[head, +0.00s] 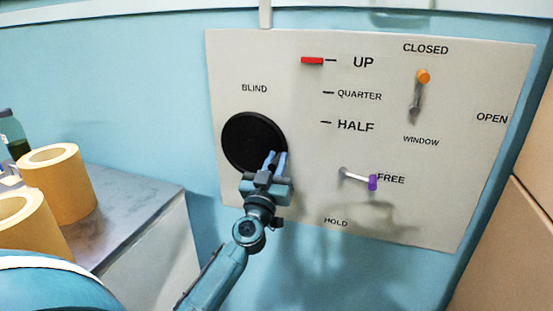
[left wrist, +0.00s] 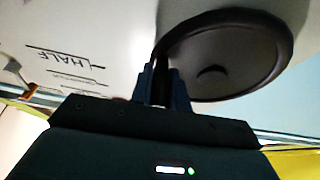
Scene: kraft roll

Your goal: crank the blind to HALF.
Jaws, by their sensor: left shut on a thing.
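The black round blind crank wheel (head: 240,141) is on the pale panel (head: 310,200) under the word BLIND. My left gripper (head: 275,160) is shut at the wheel's lower right rim. In the left wrist view, its fingers (left wrist: 163,75) close at the edge of the dark wheel (left wrist: 225,55); the exact grip between them is dark. The red marker (head: 312,60) stands level with UP, above the QUARTER and HALF marks. The purple-tipped lever (head: 372,183) points right, at FREE. My right gripper is not in view.
An orange-knobbed window lever (head: 423,77) points up, toward CLOSED. At left, a grey counter (head: 130,205) holds tan rolls (head: 75,195) and a dark bottle (head: 12,132). Tan boxes or cabinet fronts (head: 515,225) stand at the right edge.

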